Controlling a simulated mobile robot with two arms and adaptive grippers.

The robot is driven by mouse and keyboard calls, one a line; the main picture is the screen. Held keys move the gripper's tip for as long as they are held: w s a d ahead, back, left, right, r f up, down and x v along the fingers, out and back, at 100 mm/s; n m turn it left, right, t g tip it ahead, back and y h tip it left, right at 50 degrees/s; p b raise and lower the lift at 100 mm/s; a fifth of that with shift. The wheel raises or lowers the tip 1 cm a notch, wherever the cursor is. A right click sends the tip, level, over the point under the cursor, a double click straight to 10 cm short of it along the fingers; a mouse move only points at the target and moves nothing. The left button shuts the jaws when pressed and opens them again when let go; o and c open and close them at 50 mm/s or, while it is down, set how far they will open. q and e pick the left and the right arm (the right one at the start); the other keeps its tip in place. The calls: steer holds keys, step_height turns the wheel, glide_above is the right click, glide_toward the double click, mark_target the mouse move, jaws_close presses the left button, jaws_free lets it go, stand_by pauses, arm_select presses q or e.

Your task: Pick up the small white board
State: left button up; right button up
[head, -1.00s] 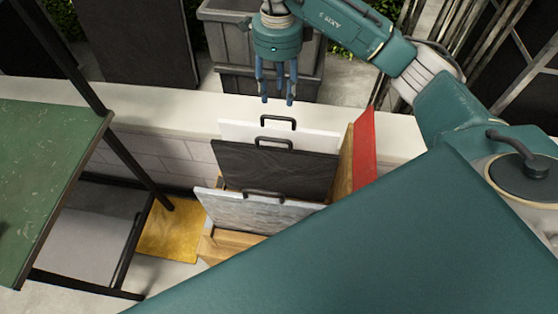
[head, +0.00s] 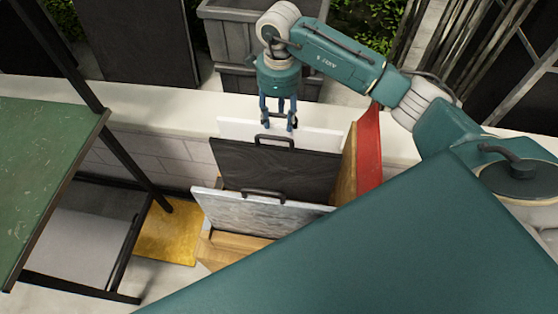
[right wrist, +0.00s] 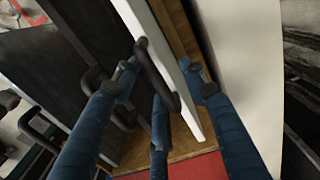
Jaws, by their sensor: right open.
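The small white board (head: 325,134) stands upright at the back of a wooden rack (head: 349,165), behind a black board. It has a dark handle on its top edge. My right gripper (head: 279,122) points down over that handle, with its blue fingers spread at the board's top edge. In the right wrist view the open fingers (right wrist: 160,88) straddle the white board's edge (right wrist: 186,92) and its dark handle (right wrist: 156,78). I cannot tell whether the fingers touch the handle. My left gripper is not in view.
A black board (head: 268,168) and a grey marbled board (head: 255,212), both with handles, stand in front. A red board (head: 369,150) is at the rack's right. A pale ledge (head: 165,112) and grey bin (head: 228,65) lie behind; a green table (head: 45,180) is left.

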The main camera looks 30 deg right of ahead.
mark_target(279, 126)
steer(key=f, duration=0.1)
steer(key=f+p, duration=0.1)
steer(key=f, duration=0.1)
steer(key=shift+s+a+f+p, duration=0.15)
steer(key=shift+s+f+p, duration=0.05)
steer(key=shift+f+p, duration=0.1)
steer(key=shift+f, duration=0.35)
steer(key=shift+w, duration=0.1)
steer(key=shift+c, duration=0.5)
jaws_close()
